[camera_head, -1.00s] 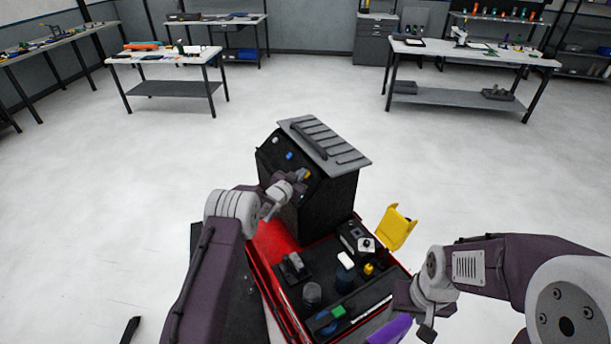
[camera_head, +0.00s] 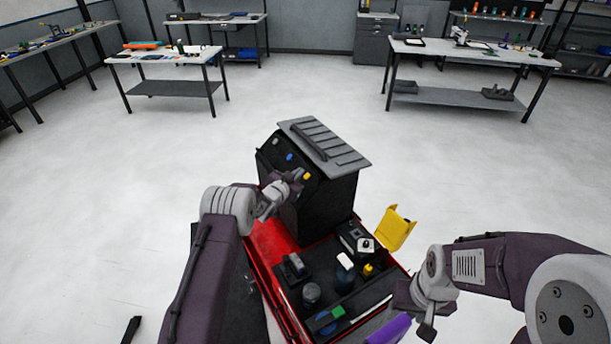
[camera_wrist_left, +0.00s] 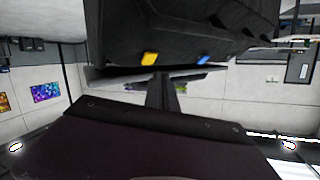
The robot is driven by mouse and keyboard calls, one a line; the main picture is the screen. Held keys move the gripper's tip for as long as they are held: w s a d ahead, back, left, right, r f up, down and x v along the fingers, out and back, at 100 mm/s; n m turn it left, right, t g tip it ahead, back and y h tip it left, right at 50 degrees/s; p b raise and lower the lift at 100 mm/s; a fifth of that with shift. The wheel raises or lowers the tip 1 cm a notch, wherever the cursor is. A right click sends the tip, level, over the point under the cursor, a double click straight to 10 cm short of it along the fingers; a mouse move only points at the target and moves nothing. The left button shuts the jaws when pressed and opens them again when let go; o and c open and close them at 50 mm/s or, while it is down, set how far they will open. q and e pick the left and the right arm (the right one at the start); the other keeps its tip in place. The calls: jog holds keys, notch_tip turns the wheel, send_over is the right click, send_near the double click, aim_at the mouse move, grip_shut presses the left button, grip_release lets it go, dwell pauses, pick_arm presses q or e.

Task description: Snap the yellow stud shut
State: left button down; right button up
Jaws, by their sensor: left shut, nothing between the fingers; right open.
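The yellow stud (camera_head: 306,176) is on the slanted front of the black cabinet (camera_head: 330,205), low in a row with a blue stud (camera_head: 289,157) and a paler one (camera_head: 275,141). The yellow stud also shows in the left wrist view (camera_wrist_left: 149,58), close to the fingers. My left gripper (camera_head: 298,178) is shut and empty, just beside the yellow stud; I cannot tell whether it touches. Its closed fingers (camera_wrist_left: 164,86) are just below the stud in the wrist view. Whether the stud is snapped is too small to tell. My right gripper (camera_head: 415,312) is open and empty over the cart's right edge.
The red cart (camera_head: 268,240) holds bottles and tools in a black tray below the cabinet. A yellow open piece (camera_head: 396,228) stands at its right side, and a purple piece (camera_head: 390,330) lies near my right gripper. Worktables stand far back; the floor between is clear.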

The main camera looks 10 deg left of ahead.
pick_arm(q)
jog(key=r+p, duration=0.1)
jog(key=s+a+r+p, duration=0.2)
jog(key=shift+a+r, duration=0.25)
jog(key=shift+r, duration=0.15)
jog(key=shift+f, duration=0.1)
dwell(0.4)
